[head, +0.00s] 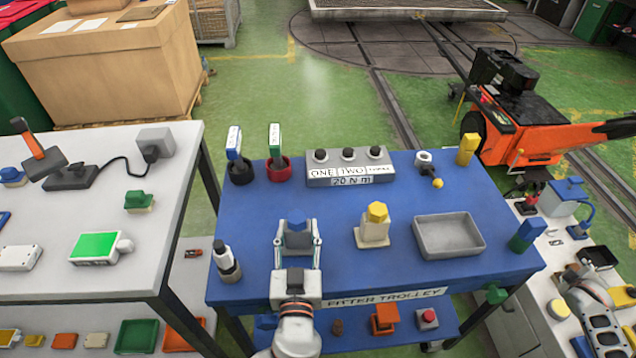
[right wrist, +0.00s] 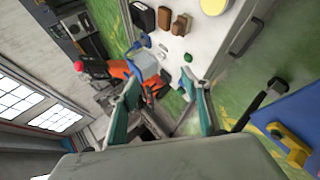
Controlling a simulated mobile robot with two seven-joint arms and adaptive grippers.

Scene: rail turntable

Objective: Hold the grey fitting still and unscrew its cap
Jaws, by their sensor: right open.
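The gripper hides part of the fitting's front. My right arm is at the lower right in the head view, its fingers out of that picture. In the right wrist view my right gripper (right wrist: 170,100) is open and empty, away from the fitting.
A cream fitting with a yellow cap (head: 376,225) stands right of the grey one, beside a grey tray (head: 448,246). A black-topped bottle (head: 227,264) stands left. A control box (head: 349,168) and two tool holders (head: 278,170) line the back. A white bench (head: 150,220) is left.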

